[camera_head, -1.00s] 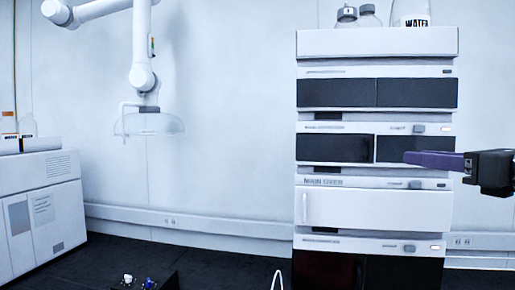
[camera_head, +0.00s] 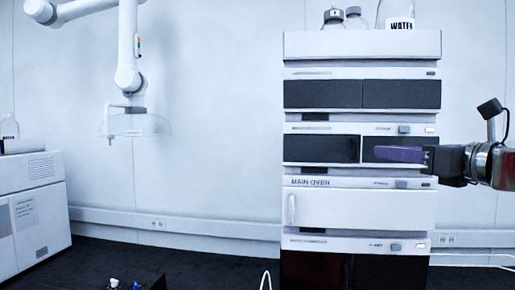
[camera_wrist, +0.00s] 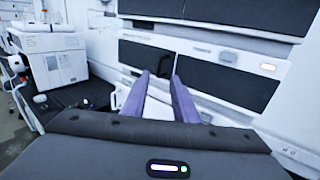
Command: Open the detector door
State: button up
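A tall stack of white modules (camera_head: 361,44) stands right of centre in the head view. The small module labels are hard to read, so I cannot tell which one is the detector. My gripper (camera_head: 377,153) is in front of the second dark-doored module from the top, over its right dark door (camera_head: 372,142). Its left dark door (camera_head: 320,149) is shut. In the wrist view my gripper (camera_wrist: 160,76) has two purple fingers apart with nothing between them. The tips overlap the seam between the left dark door (camera_wrist: 143,56) and right dark door (camera_wrist: 225,84). I cannot tell whether they touch.
Below is the module marked MAIN OVEN with a white door (camera_head: 350,209). Bottles, one marked WATER (camera_head: 400,17), stand on top of the stack. A white instrument (camera_head: 30,205) is at the left and an extraction hood (camera_head: 135,125) hangs over free room.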

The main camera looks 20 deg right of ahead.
aim_at(356, 147)
jog(key=w, duration=0.3)
jog(key=w+a, duration=0.1)
jog(key=w, duration=0.5)
jog(key=shift+w+a, duration=0.1)
jog(key=shift+a, duration=0.05)
jog(key=shift+c, duration=0.4)
grip_shut()
jog(key=shift+r, duration=0.1)
dwell(0.7)
jog(key=shift+a, duration=0.2)
